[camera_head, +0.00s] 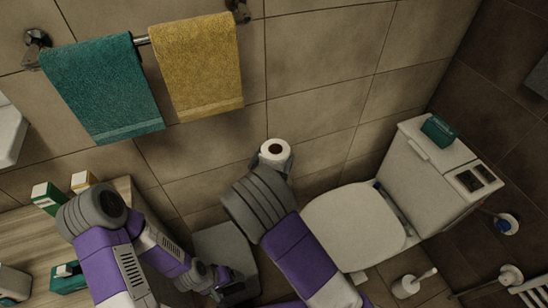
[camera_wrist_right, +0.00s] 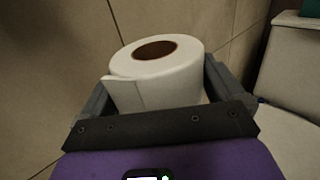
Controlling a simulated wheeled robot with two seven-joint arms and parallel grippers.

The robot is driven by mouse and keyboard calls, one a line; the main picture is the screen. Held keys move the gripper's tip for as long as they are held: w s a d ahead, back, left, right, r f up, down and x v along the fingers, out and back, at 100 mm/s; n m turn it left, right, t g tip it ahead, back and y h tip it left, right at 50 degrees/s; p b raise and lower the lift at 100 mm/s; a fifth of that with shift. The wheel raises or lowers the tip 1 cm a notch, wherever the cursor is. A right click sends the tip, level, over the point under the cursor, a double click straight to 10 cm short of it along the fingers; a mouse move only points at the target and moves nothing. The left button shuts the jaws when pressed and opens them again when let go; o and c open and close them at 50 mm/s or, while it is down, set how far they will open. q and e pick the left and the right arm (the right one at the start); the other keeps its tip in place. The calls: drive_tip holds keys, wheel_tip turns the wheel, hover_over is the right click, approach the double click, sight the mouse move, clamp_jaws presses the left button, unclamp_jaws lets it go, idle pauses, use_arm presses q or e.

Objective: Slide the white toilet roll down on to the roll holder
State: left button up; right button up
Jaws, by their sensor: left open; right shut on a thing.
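The white toilet roll (camera_head: 275,153) stands upright, its brown core facing up, in front of the tiled wall. My right gripper (camera_wrist_right: 158,88) is shut on the roll, one finger on each side in the right wrist view, where the roll (camera_wrist_right: 165,80) shows a loose paper end at its left. My left gripper (camera_head: 228,283) is low in the head view, open and empty, apart from the roll. I cannot identify the roll holder for certain. A small white round stand with an upright stick (camera_head: 408,286) is on the floor beside the toilet.
The toilet (camera_head: 355,225) with its cistern (camera_head: 425,170) is right of my right arm. A green box (camera_head: 438,130) sits on the cistern. A teal towel (camera_head: 105,90) and a yellow towel (camera_head: 197,65) hang above. A wooden counter (camera_head: 25,235) with boxes is at left.

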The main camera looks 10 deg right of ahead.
drive_tip(key=shift+f+b, duration=2.65)
drive_tip(key=shift+f, duration=1)
drive_tip(key=o, duration=0.7)
drive_tip(key=p+v, duration=0.2)
drive_tip(key=v, duration=0.5)
drive_tip(key=shift+s, duration=0.25)
drive_tip(key=shift+a, duration=0.15)
